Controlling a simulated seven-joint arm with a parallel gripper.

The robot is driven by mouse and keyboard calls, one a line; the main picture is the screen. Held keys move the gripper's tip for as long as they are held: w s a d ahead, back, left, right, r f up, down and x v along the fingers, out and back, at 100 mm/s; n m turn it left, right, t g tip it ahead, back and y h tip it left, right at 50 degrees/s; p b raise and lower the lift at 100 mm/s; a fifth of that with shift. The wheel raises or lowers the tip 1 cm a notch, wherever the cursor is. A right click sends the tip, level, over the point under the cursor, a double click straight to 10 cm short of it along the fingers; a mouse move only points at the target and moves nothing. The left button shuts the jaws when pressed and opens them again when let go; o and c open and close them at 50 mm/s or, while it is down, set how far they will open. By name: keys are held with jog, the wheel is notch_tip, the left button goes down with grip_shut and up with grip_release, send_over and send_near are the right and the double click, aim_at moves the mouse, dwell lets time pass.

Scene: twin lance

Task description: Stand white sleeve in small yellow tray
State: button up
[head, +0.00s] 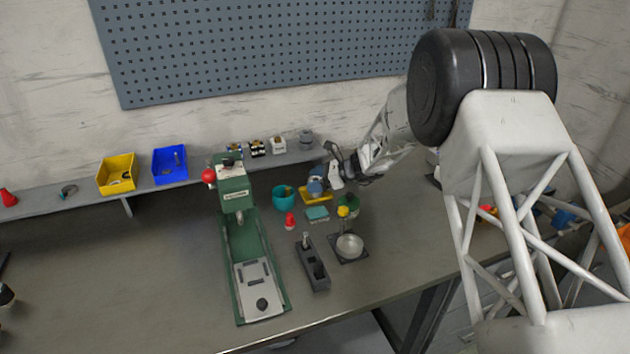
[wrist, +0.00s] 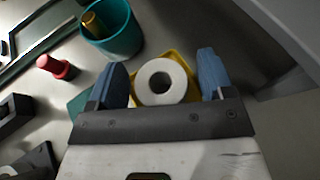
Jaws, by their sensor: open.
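The white sleeve (wrist: 146,78) shows its round open end to the wrist camera, so it looks upright. It is over or in the small yellow tray (wrist: 181,57), whose edges show around it; whether its base touches the tray floor is hidden. My gripper (wrist: 162,68) is open, with one blue finger on each side of the sleeve and visible gaps between. In the head view my gripper (head: 318,183) is low over the small yellow tray (head: 314,198), and I cannot make out the sleeve there.
A teal cup (head: 285,198) stands left of the tray. A green press (head: 255,255), a dark holder (head: 312,263) and a round metal dish (head: 349,246) stand nearby. The bench's left is mostly clear.

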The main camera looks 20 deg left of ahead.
jog(key=shift+r, duration=0.15)
jog(key=v, duration=1.2)
dwell(0.3)
dwell(0.6)
